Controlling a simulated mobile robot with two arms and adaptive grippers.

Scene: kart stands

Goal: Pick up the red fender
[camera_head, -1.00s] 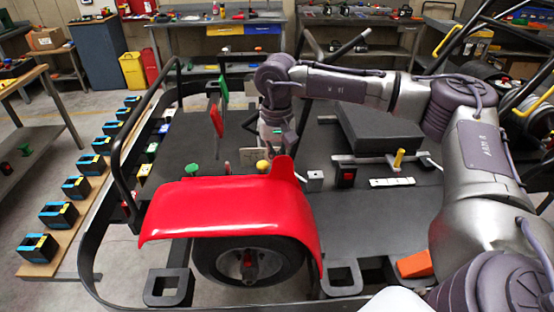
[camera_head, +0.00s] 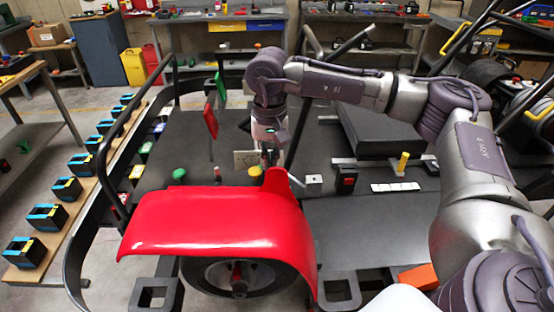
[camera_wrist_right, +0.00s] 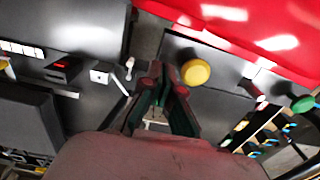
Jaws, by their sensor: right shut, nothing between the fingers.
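The red fender (camera_head: 210,220) is a glossy curved panel over a dark wheel (camera_head: 238,275) at the front of the kart frame in the head view. In the right wrist view the fender (camera_wrist_right: 260,35) fills the upper right. My right gripper (camera_head: 270,157) is just behind the fender's raised upper right corner, pointing down. The head view does not show whether it touches the fender. In the right wrist view the fingers (camera_wrist_right: 162,75) converge at the tips, shut with nothing between them. My left gripper is not in view.
A yellow knob (camera_head: 255,171) and a green knob (camera_head: 179,174) stand just behind the fender. A red panel (camera_head: 210,121) stands upright behind them. A dark tube frame (camera_head: 105,150) rises at left. An orange block (camera_head: 418,277) lies at front right.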

